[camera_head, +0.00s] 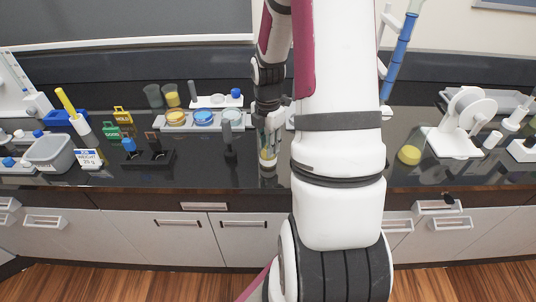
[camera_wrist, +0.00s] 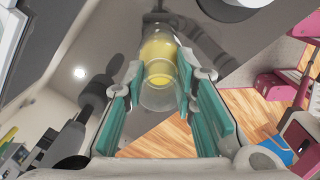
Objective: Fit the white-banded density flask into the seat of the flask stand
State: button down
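A clear glass vessel with yellow liquid, which looks like the density flask (camera_head: 268,157), is below my gripper (camera_head: 268,128) near the front of the dark bench. In the wrist view the glass flask (camera_wrist: 160,68) lies between the tips of the two teal-padded fingers of my gripper (camera_wrist: 158,75). The fingers flank it closely, but I cannot tell whether both pads touch it. No white band is clear on it. Whether its base rests on the bench is also unclear. A low black holder (camera_head: 155,159) with upright posts stands to the left; I cannot tell whether it is the flask stand.
A dark upright post (camera_head: 230,150) stands just left of the flask. A white tray with dishes (camera_head: 204,118) lies behind. A white device (camera_head: 458,130) and a yellow disc (camera_head: 409,155) are at right.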

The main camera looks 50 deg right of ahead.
jog(key=shift+r+p, duration=1.6)
jog(key=shift+r, duration=0.4)
jog(key=w+d+r+b, duration=0.1)
jog(key=w+d+r, duration=0.1)
jog(key=d, duration=0.9)
jog(key=w+d+r+b, duration=0.1)
jog(key=w+d+r, duration=0.2)
jog(key=d, duration=0.8)
jog(key=shift+d+r, duration=0.15)
jog(key=shift+r, duration=0.25)
jog(key=shift+f, duration=2.9)
